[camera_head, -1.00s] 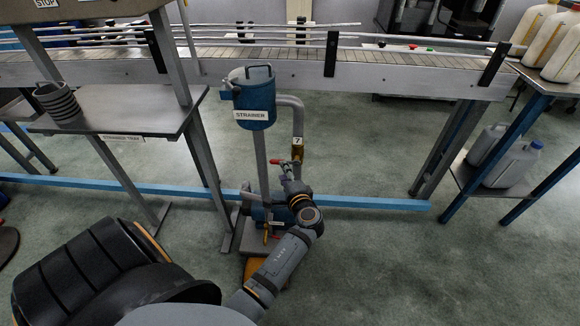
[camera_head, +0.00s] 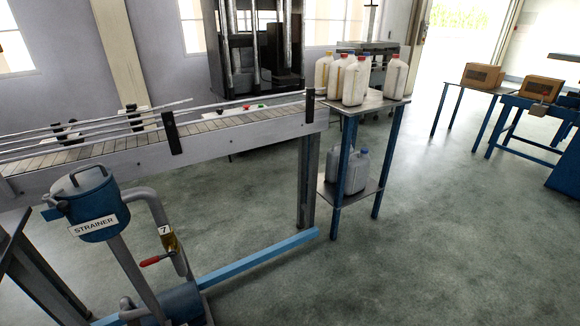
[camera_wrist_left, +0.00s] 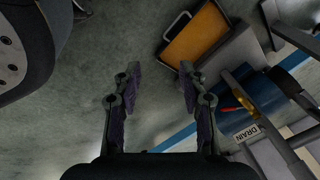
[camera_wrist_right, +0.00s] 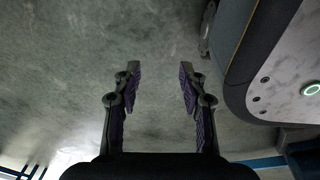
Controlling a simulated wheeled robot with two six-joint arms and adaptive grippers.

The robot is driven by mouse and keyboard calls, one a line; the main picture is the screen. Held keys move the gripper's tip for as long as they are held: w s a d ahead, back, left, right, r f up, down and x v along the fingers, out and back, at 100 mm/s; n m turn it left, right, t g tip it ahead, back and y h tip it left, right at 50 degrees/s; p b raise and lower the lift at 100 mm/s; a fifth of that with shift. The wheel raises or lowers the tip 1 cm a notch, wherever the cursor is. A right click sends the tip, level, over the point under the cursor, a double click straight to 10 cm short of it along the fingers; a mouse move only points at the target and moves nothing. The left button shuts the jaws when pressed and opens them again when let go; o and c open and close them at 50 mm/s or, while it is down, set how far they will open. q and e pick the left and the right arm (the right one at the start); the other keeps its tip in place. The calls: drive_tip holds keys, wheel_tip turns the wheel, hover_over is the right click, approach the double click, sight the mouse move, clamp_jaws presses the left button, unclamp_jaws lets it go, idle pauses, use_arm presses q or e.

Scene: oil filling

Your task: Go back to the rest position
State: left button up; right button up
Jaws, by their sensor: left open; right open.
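In the left wrist view my left gripper (camera_wrist_left: 158,92) is open, with nothing between its fingers. The green floor lies behind it. In the right wrist view my right gripper (camera_wrist_right: 158,92) is open and empty over bare floor. Neither gripper shows in the head view. The blue strainer (camera_head: 98,205) stands at the lower left of the head view with its lid and handle on top. A red-handled valve (camera_head: 157,260) sits on the pipe beside it. In the left wrist view an orange tray (camera_wrist_left: 197,42) and a blue part labelled DRAIN (camera_wrist_left: 235,110) are near the left gripper.
A conveyor (camera_head: 140,150) runs behind the strainer. A blue-legged stand (camera_head: 343,150) holds several white jugs (camera_head: 354,82), with grey jugs (camera_head: 355,170) on its lower shelf. Boxes (camera_head: 483,76) sit on tables at the right. Open floor (camera_head: 440,240) fills the lower right.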

use_arm(q)
drive_tip(key=s+f+n+g+h, duration=0.1)
drive_tip(key=s+f+n, duration=0.2)
drive_tip(key=s, duration=0.6)
drive_tip(key=s+r+p, duration=0.2)
drive_tip(key=r+p, duration=0.4)
drive_tip(key=p, duration=0.2)
drive_tip(key=s+r+p, duration=0.3)
drive_tip(key=r+p, duration=0.4)
drive_tip(key=p, duration=0.1)
drive_tip(key=shift+s+r+g, duration=0.25)
drive_tip(key=shift+g, duration=0.05)
use_arm(e)
drive_tip(key=s+r, duration=0.2)
drive_tip(key=r, duration=0.5)
drive_tip(key=s+r, duration=0.2)
drive_tip(key=r, duration=0.5)
drive_tip(key=shift+s, duration=0.3)
use_arm(q)
drive_tip(key=shift+f, duration=0.1)
